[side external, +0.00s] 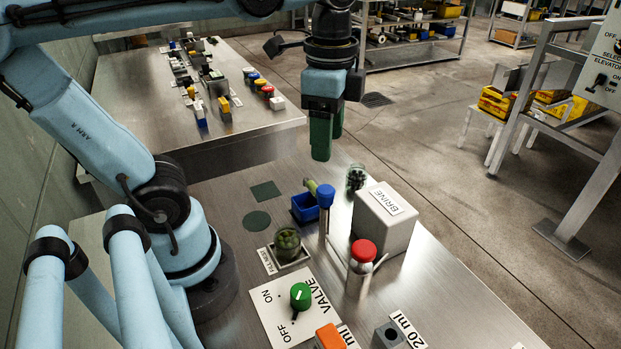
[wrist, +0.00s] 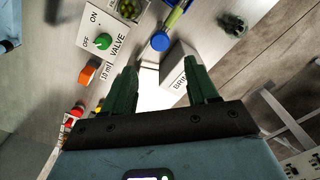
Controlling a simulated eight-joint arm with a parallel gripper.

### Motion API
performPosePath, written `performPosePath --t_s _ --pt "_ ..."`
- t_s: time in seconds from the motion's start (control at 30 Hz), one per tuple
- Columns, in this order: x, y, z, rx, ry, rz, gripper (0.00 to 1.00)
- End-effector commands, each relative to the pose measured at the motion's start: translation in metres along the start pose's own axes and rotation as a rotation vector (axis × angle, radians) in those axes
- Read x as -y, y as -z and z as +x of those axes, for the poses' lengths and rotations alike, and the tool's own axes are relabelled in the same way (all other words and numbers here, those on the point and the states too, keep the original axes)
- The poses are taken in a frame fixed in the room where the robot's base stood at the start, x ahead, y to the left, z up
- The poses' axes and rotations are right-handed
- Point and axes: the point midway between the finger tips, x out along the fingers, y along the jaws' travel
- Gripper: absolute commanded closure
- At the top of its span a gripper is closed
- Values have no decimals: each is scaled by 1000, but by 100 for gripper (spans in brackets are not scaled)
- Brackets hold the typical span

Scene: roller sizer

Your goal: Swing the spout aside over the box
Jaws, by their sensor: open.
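The spout (side external: 311,187) is a short olive-green piece beside a post with a blue knob (side external: 325,194). Its outer end lies at or above a small open blue box (side external: 304,208); I cannot tell whether they touch. In the wrist view the spout (wrist: 174,17) runs up and right from the blue knob (wrist: 160,41). My gripper (side external: 328,145) has dark green fingers, pointing down, above and behind the spout, touching nothing visible. In the wrist view my gripper (wrist: 161,68) is open, with its fingers apart and nothing held between them.
A grey-white BRINE block (side external: 385,219) stands right of the post. A red-capped bottle (side external: 361,264) stands in front. An olive jar (side external: 288,243) sits left, near a green valve knob (side external: 300,296). Another glass jar (side external: 356,178) stands behind. The bench beneath my gripper is clear.

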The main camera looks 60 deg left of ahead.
Motion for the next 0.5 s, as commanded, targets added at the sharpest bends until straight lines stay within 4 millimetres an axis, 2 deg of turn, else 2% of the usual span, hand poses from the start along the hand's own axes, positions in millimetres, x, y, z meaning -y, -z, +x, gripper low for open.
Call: performPosePath --t_s 0.2,0.5 --pt "0 0 -16 0 0 0 41" --pt "0 0 -18 0 0 0 41"
